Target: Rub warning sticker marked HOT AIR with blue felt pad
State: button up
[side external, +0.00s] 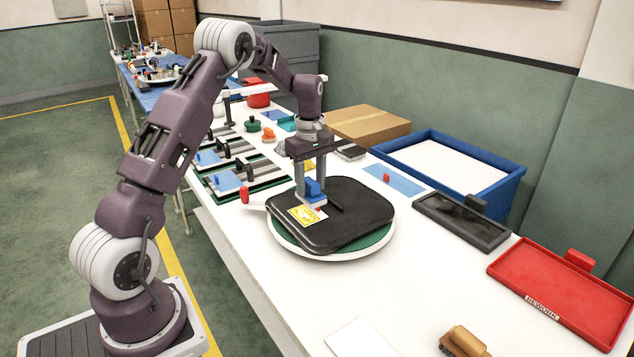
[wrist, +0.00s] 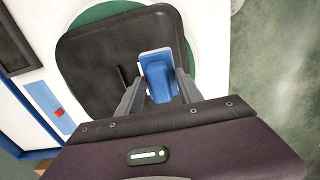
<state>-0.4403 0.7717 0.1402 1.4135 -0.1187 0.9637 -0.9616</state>
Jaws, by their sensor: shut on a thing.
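The blue felt pad (side external: 313,187) has a blue block grip on a pale flat base. My gripper (side external: 311,192) is shut on its grip, and the wrist view shows the blue grip (wrist: 157,80) between my two fingers (wrist: 160,92). The yellow warning sticker (side external: 305,217) lies on top of a black rounded fryer part (side external: 350,215). The pad is at the sticker's far edge, over the black top; I cannot tell whether it touches. The sticker's print is too small to read, and I cannot make the sticker out in the wrist view.
The black part rests on a round green-topped turntable (side external: 375,241) with a red-knobbed handle (side external: 245,195). To the right are a blue-rimmed tray (side external: 505,190), a black tray (side external: 460,222) and a red REWORK tray (side external: 560,290).

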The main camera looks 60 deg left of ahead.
jog(key=shift+f, duration=2.7)
jog(key=shift+a+f, duration=0.3)
jog(key=shift+f, duration=0.5)
jog(key=shift+c, duration=0.6)
jog(key=shift+a, duration=3)
jog(key=shift+d, duration=3.45)
jog(key=shift+a+r, duration=0.1)
jog(key=shift+r, duration=3.95)
